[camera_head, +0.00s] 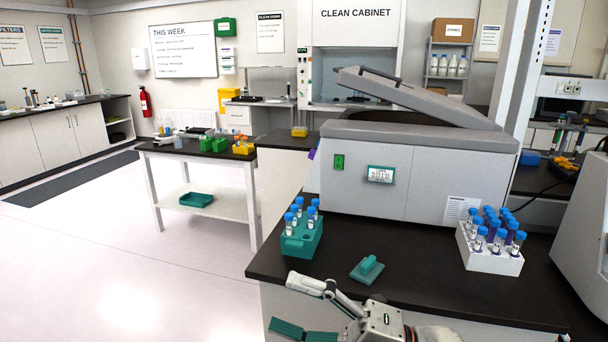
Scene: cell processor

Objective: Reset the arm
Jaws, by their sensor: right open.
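My right gripper (281,303) is at the bottom middle of the head view, over the front edge of the black-topped bench (420,291). Its fingers point left and are spread apart, with nothing between them. One finger shows a teal pad. The teal tube rack (301,243) with blue-capped tubes stands on the bench just beyond the gripper. A teal block with a handle (367,269) lies on the bench to the right of that rack, apart from the gripper. My left gripper is not in view.
The large grey machine (412,184) stands behind, its lid (410,94) raised at a tilt. A white rack (490,262) of blue-capped tubes stands to the right. A side table (200,150) with racks stands at left. The floor at left is clear.

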